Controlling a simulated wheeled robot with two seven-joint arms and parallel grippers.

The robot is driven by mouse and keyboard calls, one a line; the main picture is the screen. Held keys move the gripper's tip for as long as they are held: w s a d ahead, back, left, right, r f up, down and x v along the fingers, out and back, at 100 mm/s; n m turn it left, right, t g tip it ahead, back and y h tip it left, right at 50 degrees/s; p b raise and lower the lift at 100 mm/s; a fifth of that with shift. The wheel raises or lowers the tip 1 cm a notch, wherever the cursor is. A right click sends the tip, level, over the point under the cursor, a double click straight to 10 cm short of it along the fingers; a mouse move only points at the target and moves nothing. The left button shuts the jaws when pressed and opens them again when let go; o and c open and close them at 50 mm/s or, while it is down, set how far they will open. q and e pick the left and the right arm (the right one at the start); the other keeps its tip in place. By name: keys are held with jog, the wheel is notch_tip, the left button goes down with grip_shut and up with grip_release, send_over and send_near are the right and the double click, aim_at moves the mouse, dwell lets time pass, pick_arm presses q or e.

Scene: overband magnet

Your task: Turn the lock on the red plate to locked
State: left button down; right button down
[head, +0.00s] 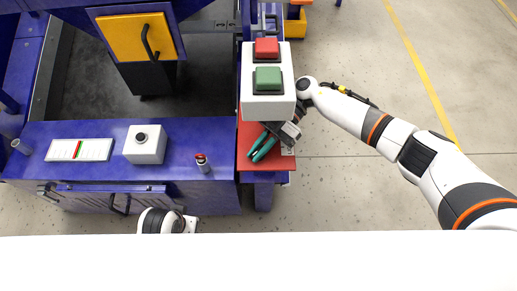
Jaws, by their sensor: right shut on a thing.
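The red plate (252,163) is at the right end of the blue bench, below the white button box. My right gripper (262,148) is over this plate, coming in from the right. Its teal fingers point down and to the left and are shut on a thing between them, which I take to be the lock. The lock itself is mostly hidden by the fingers, so its turned position cannot be seen. Part of my left arm shows at the bottom, with its end (190,224) in front of the bench; its jaws cannot be made out.
The white box (283,80) with red and green buttons stands close above my right gripper. On the blue bench (105,176) are a white box (145,153) with a black knob, a striped white panel (80,150) and a small red-topped cylinder (203,163). Floor at right is open.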

aim_at(260, 148)
dwell(0.3)
jog(key=c, duration=1.5)
grip_release()
